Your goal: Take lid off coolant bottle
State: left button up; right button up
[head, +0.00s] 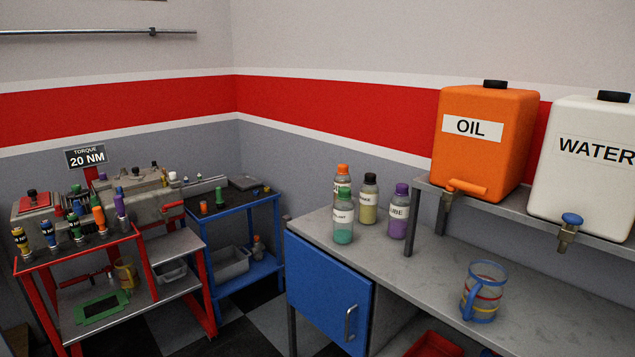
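Several small capped bottles stand upright in a group on the grey workbench (500,292), near its left back end. The front one, with green liquid and a green cap (343,189), looks like the coolant bottle (343,232); its white label is too small to read surely. Its cap sits on top. Behind it are an orange-capped bottle (342,174) and a black-capped bottle with yellow liquid (368,203). A purple-capped bottle (398,214) stands to its right. Neither of my grippers is in view.
A shelf (488,200) over the bench holds an orange oil tank (484,160) and a white water tank (590,190); its post stands near the purple-capped bottle. A jug (484,291) stands on the bench front. A red tool stand (75,255) and blue cart (240,219) are left.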

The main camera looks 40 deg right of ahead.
aim_at(343, 192)
jog(key=i+z, duration=0.45)
jog(key=i+j+z, duration=0.25)
jog(key=z, duration=0.25)
jog(key=i+j+z, duration=0.7)
jog(key=z, duration=0.2)
jog(key=j, duration=0.05)
